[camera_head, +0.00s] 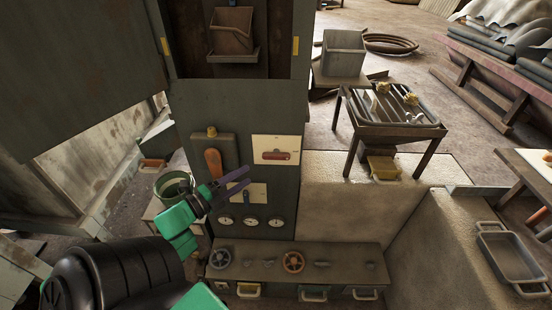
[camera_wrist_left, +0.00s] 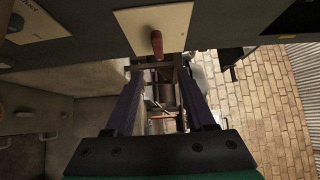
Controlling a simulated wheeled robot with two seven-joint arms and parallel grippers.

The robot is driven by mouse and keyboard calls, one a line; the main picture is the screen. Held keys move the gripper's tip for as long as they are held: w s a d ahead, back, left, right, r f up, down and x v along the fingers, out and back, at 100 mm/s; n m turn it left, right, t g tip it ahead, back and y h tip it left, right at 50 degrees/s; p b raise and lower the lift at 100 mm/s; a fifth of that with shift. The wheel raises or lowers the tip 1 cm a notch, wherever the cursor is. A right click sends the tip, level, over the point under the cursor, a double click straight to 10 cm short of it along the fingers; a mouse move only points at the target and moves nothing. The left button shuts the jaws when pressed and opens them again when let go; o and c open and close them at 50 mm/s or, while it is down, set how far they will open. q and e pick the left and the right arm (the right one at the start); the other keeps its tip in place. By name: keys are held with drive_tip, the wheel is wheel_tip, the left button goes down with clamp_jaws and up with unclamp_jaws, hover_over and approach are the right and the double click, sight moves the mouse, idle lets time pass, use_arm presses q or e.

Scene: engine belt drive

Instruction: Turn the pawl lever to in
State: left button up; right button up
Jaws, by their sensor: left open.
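A red handle (camera_head: 275,155) sits on a white plate on the dark upright panel. I cannot tell from labels which is the pawl lever. My left gripper (camera_head: 246,176) is open in front of the panel, left of and below the red handle's plate. In the left wrist view, a red handle (camera_wrist_left: 157,45) on a pale plate appears beyond and between the purple fingers (camera_wrist_left: 159,75), with no visible contact. My right gripper is not in view.
Several round gauges (camera_head: 249,222) are below the levers. A ledge (camera_head: 340,256) with a grey handwheel (camera_head: 220,258) and an orange handwheel (camera_head: 293,261) juts out underneath. A green bucket (camera_head: 173,185) stands left of the panel. A concrete block (camera_head: 345,215) is to the right.

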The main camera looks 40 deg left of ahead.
sight(274, 158)
use_arm(q)
drive_tip(key=w, duration=0.4)
drive_tip(key=w+d, duration=0.1)
drive_tip(key=w, duration=0.8)
drive_tip(key=shift+w+d+f, duration=0.1)
drive_tip(key=shift+d+f, duration=0.1)
drive_tip(key=shift+d, duration=0.05)
clamp_jaws()
